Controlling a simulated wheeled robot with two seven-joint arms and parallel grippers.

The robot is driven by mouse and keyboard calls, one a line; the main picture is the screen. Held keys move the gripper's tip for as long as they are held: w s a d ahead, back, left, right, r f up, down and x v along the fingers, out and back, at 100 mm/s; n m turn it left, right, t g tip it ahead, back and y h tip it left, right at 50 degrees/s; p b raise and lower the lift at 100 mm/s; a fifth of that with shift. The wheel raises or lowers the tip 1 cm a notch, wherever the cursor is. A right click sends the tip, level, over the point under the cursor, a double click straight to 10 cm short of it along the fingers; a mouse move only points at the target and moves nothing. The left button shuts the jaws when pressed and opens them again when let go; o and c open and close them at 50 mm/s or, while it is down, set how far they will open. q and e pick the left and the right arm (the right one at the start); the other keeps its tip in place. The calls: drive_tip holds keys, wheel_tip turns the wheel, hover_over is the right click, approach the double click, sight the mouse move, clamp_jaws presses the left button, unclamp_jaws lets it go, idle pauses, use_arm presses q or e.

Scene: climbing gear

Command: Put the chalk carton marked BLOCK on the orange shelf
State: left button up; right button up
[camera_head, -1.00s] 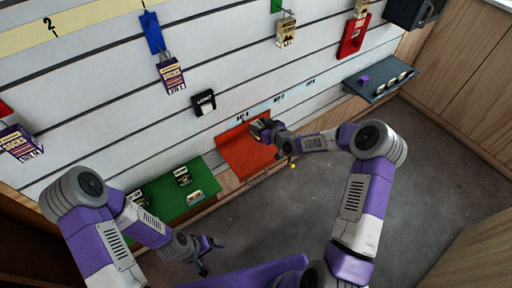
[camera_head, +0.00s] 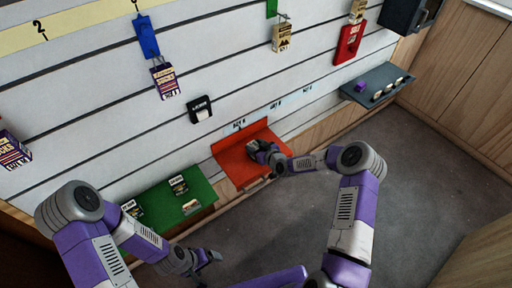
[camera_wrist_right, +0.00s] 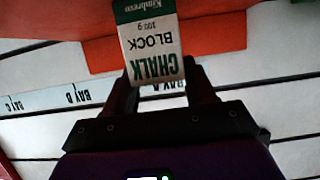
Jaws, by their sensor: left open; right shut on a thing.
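The chalk carton marked BLOCK (camera_wrist_right: 150,45) is white and green and fills the upper middle of the right wrist view, with its print upside down there. My right gripper (camera_wrist_right: 160,85) is shut on it. In the head view my right gripper (camera_head: 258,150) is over the right part of the orange shelf (camera_head: 231,160); the carton is too small and hidden to make out there. The orange surface (camera_wrist_right: 50,22) lies behind the carton in the wrist view. I cannot tell whether the carton touches the shelf. My left gripper (camera_head: 212,257) is open and empty, low, clear of the wall.
A green shelf (camera_head: 160,205) with several small cartons is left of the orange one. A grey shelf (camera_head: 362,97) with small items is at the right. Blue (camera_head: 147,38) and red (camera_head: 349,45) holders with hanging packs are above. The orange shelf's left part is bare.

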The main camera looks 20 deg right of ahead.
drive_tip(key=shift+f, duration=0.1)
drive_tip(key=o, duration=1.1)
